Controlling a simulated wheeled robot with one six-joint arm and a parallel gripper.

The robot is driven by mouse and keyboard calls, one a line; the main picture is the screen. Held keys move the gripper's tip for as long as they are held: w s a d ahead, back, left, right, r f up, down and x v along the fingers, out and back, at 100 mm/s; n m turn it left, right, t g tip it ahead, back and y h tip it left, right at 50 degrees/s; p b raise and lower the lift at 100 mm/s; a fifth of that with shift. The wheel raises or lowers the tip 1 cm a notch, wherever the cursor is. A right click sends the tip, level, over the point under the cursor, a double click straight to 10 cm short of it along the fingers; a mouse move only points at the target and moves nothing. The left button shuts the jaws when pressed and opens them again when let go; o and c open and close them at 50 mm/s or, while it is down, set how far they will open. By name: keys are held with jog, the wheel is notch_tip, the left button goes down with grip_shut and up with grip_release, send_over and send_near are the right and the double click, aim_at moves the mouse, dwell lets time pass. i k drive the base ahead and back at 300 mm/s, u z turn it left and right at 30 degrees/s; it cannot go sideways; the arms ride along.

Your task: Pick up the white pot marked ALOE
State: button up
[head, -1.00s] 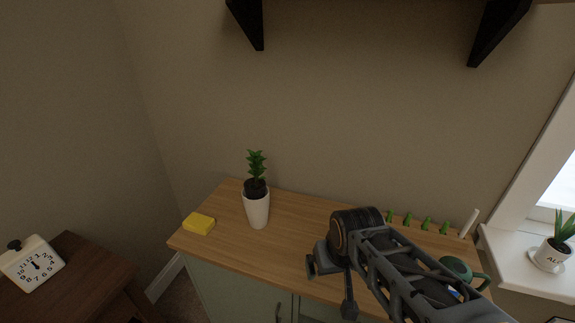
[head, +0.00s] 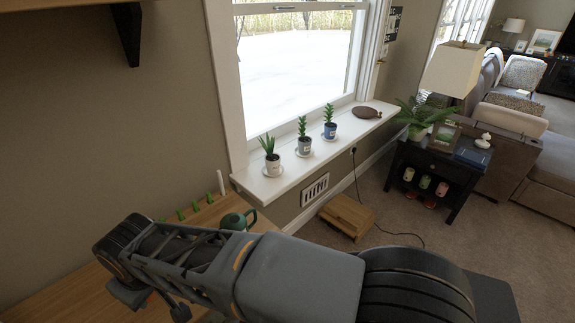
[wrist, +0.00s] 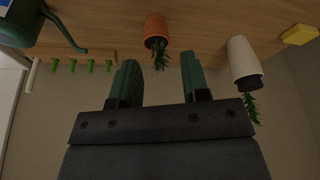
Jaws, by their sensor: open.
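The white pot marked ALOE (head: 272,168) is the leftmost of three small potted plants on the white windowsill in the head view. It stands upright on a saucer with a spiky green plant in it; its lettering is too small to read now. My gripper (wrist: 159,80) is open and empty in the wrist view, with its two green fingers apart above the wooden cabinet top. It is well away from the ALOE pot, which is not in the wrist view. In the head view my arm lies across the foreground and hides most of the cabinet.
Two other potted plants, a white one (head: 304,147) and a blue one (head: 330,130), stand to the right on the sill (head: 290,177). A green watering can (head: 236,220) is below. The wrist view shows an orange pot (wrist: 155,27), a tall white pot (wrist: 243,62) and a yellow block (wrist: 299,34).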

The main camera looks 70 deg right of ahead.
aim_at(272, 160)
jog(key=u, duration=2.1)
jog(key=k, duration=1.95)
jog(key=z, duration=1.1)
jog(key=i, duration=0.5)
jog(key=u, duration=0.1)
